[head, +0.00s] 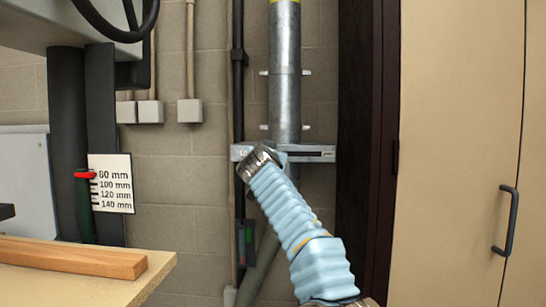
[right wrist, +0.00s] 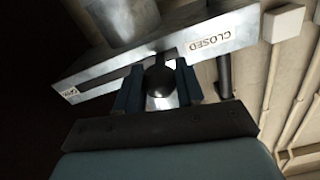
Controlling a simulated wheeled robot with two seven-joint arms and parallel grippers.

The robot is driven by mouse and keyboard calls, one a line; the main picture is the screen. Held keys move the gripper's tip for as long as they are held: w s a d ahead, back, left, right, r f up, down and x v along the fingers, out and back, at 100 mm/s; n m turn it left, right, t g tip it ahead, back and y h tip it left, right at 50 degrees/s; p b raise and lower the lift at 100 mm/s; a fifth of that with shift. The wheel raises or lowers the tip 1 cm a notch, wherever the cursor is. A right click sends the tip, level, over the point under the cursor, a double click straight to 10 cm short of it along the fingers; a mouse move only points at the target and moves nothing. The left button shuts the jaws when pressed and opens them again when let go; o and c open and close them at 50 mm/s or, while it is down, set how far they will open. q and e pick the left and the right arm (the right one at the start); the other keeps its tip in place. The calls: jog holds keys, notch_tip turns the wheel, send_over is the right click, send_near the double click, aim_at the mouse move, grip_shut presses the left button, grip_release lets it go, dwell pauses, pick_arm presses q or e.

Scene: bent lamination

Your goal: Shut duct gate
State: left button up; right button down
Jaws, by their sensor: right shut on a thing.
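The duct gate (head: 318,153) is a flat metal bar-like housing across the galvanised vertical duct (head: 285,75). It also shows in the right wrist view (right wrist: 105,83), with a long slot, an upside-down "CLOSED" label (right wrist: 223,40) at right and a small unreadable label at the slot's left end. My right gripper (right wrist: 158,85) is shut on a dark round knob (right wrist: 157,77) on the gate. The knob sits nearer the "CLOSED" label than the other label. In the head view, my right gripper (head: 260,158) is at the gate's left part, partly hiding it. My left gripper is not in view.
A workbench top (head: 60,285) with a wooden strip (head: 75,259) is at lower left, beside a machine with a millimetre scale (head: 111,184). Wall boxes (head: 190,110) and a dark pipe (head: 238,75) stand left of the duct. A beige cabinet (head: 455,120) is at right.

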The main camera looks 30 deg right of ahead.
jog(key=c, duration=0.7)
grip_release()
jog(key=shift+w+a, duration=0.15)
jog(key=shift+a, duration=0.15)
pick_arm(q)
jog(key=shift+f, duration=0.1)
pick_arm(e)
jog(key=shift+s+f+b, duration=0.1)
jog(key=shift+s+b, duration=0.1)
jog(key=shift+b, duration=0.1)
pick_arm(q)
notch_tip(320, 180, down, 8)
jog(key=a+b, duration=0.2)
jog(key=b, duration=0.6)
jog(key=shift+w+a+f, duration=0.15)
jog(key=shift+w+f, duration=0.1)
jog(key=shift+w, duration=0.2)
pick_arm(e)
jog(key=v, duration=1.3)
jog(key=shift+s, duration=0.2)
jog(key=shift+a, duration=0.1)
